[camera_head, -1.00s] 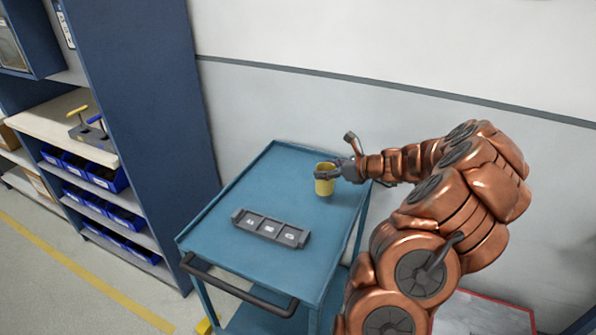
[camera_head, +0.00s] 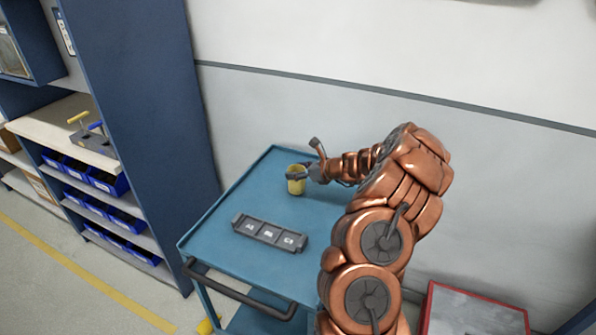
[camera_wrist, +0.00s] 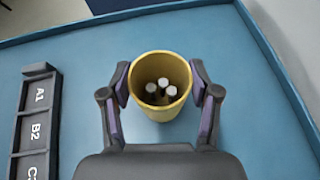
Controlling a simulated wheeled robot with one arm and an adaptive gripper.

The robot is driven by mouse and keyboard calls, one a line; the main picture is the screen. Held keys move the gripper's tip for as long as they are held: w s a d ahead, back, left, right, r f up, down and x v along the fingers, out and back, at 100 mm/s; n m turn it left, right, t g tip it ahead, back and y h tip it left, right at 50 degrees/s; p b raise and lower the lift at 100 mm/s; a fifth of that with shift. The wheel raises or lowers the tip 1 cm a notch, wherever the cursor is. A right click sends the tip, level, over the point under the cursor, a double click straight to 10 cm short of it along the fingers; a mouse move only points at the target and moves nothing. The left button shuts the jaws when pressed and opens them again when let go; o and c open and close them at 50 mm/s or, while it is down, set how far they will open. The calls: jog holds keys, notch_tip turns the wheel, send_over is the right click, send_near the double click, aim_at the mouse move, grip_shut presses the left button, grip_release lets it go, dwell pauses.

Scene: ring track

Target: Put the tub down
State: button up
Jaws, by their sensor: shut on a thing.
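The yellow tub (camera_head: 295,186) is upright at the far part of the blue cart top. It also shows in the wrist view (camera_wrist: 160,109), with several pale round-ended pieces inside. My gripper (camera_head: 302,174) is shut on the tub, with its two fingers on opposite sides in the wrist view (camera_wrist: 162,90). I cannot tell whether the tub's base touches the cart top.
The blue cart (camera_head: 225,224) carries a dark grey labelled rack (camera_head: 269,233), near the tub and apart from it. Bare top lies around both. A wall is behind; a blue shelf unit (camera_head: 150,110) with blue bins stands left. A red-edged box (camera_head: 470,312) is lower right.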

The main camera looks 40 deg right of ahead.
jog(key=shift+f, duration=0.35)
jog(key=shift+f, duration=0.15)
jog(key=o, duration=1.3)
jog(key=shift+o, duration=0.2)
jog(key=shift+s+r, duration=0.1)
jog(key=shift+r, duration=0.1)
jog(key=b+v, duration=0.2)
jog(key=v, duration=1)
